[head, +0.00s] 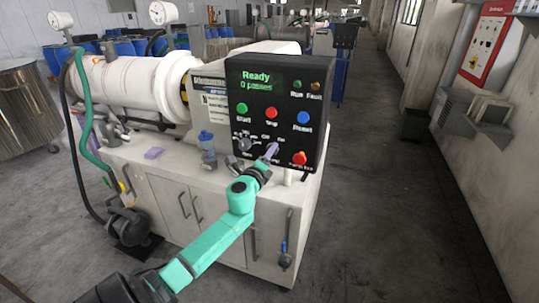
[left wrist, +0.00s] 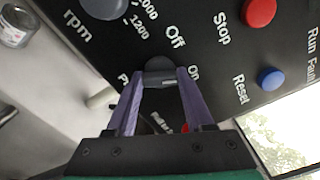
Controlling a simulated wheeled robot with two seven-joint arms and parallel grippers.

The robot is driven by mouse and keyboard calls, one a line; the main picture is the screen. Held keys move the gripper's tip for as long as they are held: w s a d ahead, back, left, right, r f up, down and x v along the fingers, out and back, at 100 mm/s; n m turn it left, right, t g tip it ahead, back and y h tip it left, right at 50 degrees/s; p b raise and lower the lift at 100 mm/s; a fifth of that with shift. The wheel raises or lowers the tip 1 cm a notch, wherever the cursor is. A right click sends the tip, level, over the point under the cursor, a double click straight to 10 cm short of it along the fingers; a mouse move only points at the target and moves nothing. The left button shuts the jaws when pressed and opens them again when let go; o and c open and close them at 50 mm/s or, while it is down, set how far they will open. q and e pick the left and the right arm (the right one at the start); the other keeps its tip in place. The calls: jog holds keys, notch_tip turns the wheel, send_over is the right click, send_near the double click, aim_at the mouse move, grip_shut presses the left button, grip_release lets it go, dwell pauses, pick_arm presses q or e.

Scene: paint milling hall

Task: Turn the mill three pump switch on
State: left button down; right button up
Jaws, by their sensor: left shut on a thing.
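The black control panel (head: 275,105) of the near mill faces me, with a screen that reads "Ready" and "0 passes". A dark round switch knob (left wrist: 160,69) sits low on the panel, between the words "Off" and "On". My left gripper (head: 271,151) reaches up to it from the lower left. In the left wrist view, the two purple fingers of the left gripper (left wrist: 162,77) are closed on the knob's sides. I cannot tell for sure which way the knob points. In the head view the fingers mostly hide it. My right gripper is not in view.
Close by are a green Start button (head: 242,108), a red Stop button (head: 271,113), a blue Reset button (head: 303,117), a grey rpm dial (head: 245,144) and a red button (head: 299,158). Floor to the right is clear.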

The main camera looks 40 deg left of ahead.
pick_arm(q)
jog(key=shift+m, duration=0.4)
jog(key=shift+c, duration=1.4)
grip_release()
jog(key=b+v, duration=0.2)
jog(key=v, duration=1.2)
jog(key=shift+s, duration=0.3)
jog(key=shift+d+f, duration=0.1)
